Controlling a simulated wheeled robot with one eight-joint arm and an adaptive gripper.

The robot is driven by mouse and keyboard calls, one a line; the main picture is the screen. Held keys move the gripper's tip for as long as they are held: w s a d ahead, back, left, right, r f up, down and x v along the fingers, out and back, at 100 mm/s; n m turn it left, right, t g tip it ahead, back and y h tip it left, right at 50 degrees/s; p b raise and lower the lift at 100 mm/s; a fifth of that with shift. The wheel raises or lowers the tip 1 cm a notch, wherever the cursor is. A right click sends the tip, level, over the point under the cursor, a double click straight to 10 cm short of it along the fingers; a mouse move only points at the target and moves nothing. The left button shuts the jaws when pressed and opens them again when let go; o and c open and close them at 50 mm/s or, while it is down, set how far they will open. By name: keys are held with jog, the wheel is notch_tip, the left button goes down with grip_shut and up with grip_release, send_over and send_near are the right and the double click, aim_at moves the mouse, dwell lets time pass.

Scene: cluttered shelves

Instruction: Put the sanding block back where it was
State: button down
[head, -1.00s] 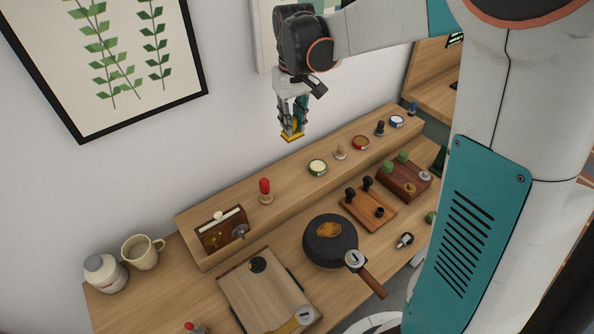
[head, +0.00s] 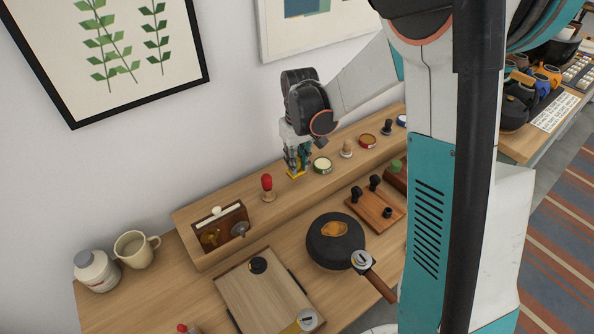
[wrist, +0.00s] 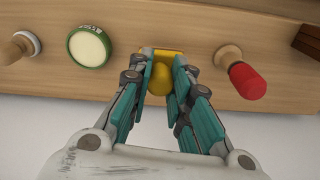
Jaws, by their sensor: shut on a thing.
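The sanding block is yellow with a rounded knob, seen in the wrist view (wrist: 160,80) between my fingers. In the head view only a little of its yellow base (head: 297,175) shows below the fingertips. My gripper (head: 298,166) is shut on the knob, also in the wrist view (wrist: 160,86). The block is at the raised wooden shelf (head: 230,198), between the red-handled tool (head: 267,186) and the green-rimmed round tin (head: 322,165). I cannot tell whether its base touches the shelf.
A wooden-handled tool (head: 346,149) and a red-rimmed tin (head: 367,141) stand farther right on the shelf. A dark box (head: 222,232) sits at its left end. A black pan (head: 335,242) and a wooden tray (head: 262,290) lie on the bench below.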

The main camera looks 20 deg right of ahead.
jog(key=shift+f+b, duration=0.45)
jog(key=shift+f, duration=1.15)
jog(key=shift+f, duration=0.2)
jog(key=c, duration=1.5)
grip_release()
jog(key=shift+r, duration=0.2)
